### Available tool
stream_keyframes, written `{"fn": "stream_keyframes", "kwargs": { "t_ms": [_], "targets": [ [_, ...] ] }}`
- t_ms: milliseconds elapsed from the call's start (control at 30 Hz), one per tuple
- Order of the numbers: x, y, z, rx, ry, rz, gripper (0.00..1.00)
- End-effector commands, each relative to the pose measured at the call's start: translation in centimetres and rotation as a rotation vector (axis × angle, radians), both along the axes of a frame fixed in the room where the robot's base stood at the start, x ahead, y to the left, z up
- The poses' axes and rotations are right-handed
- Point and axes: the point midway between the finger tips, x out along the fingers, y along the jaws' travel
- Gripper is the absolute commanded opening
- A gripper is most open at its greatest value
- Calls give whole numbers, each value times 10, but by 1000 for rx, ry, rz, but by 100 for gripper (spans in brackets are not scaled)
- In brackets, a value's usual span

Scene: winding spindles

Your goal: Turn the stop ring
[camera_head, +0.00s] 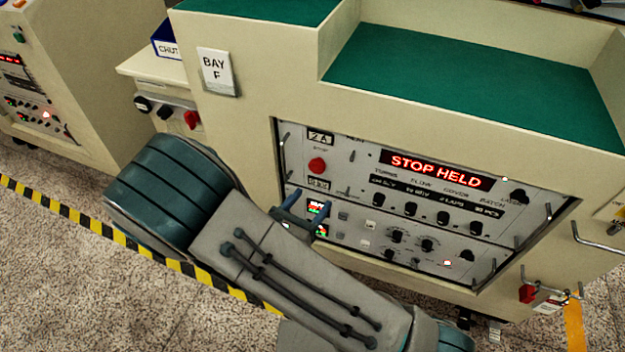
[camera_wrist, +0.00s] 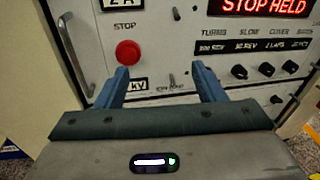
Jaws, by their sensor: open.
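The red round stop knob (camera_head: 317,165) sits on the upper left of the panel, beside the word STOP. It also shows in the wrist view (camera_wrist: 127,53), just beyond my left fingertip. I cannot make out a separate ring around it. My gripper (camera_head: 307,205) is open and empty, in front of the panel and lower than the knob in the head view. In the wrist view its two blue fingers (camera_wrist: 160,70) point at the panel with a wide gap. The knob lies up and left of that gap's middle. The red display (camera_head: 440,170) reads STOP HELD.
Black knobs (camera_head: 411,208) and small switches stand out from the panel. A metal handle (camera_wrist: 74,58) is left of the stop knob. The BAY F sign (camera_head: 216,70) is on the cabinet's left face. Black-yellow tape (camera_head: 90,222) marks the floor.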

Motion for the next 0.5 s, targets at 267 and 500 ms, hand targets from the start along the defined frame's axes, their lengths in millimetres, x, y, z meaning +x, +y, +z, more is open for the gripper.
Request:
{"fn": "stream_keyframes", "kwargs": {
  "t_ms": [267,500],
  "targets": [
    [-2,37,-29,-121,-1,187,63],
    [30,25,-30,-122,-2,185,63]
  ]
}}
